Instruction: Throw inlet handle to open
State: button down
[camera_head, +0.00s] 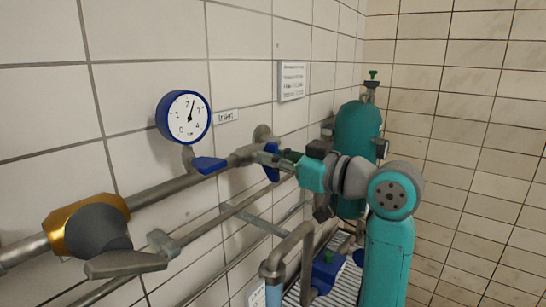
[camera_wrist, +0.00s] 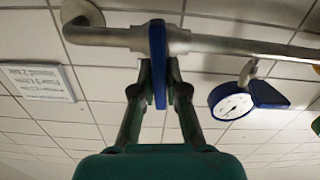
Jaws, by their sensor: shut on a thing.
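A blue flat handle (camera_head: 271,174) sits on the metal wall pipe, right of the gauge and its small label, which seems to read "Inlet". It stands crosswise to the pipe. My gripper (camera_head: 281,158) reaches it from the right. In the wrist view the handle (camera_wrist: 158,40) stands between the two dark fingers of my gripper (camera_wrist: 159,75), which are shut on it. The blue-rimmed gauge (camera_head: 184,117) is on the wall, and also shows in the wrist view (camera_wrist: 232,106). The finger contact is partly hidden in the head view.
A second blue lever (camera_head: 208,164) is below the gauge. A gold valve with a grey handle (camera_head: 125,264) is at lower left. A teal tank (camera_head: 357,132) stands behind my arm. A lower pipe (camera_head: 290,247) and a notice (camera_head: 291,80) are near. The right wall is bare.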

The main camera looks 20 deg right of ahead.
jog(key=n, duration=0.4)
jog(key=shift+s+a+f, duration=0.1)
jog(key=shift+s+a, duration=0.05)
jog(key=shift+a, duration=0.05)
jog(key=n, duration=0.5)
jog(key=shift+s+a+f, duration=0.1)
jog(key=shift+a+f, duration=0.05)
jog(key=n, duration=0.4)
jog(key=shift+a+f, duration=0.1)
jog(key=shift+f, duration=0.1)
jog(key=shift+f+n, duration=0.15)
jog(key=shift+n, duration=0.8)
jog(key=shift+f+n, duration=0.1)
jog(key=shift+n, duration=0.85)
jog(key=c, duration=1.2)
grip_release()
jog(key=shift+s, duration=0.1)
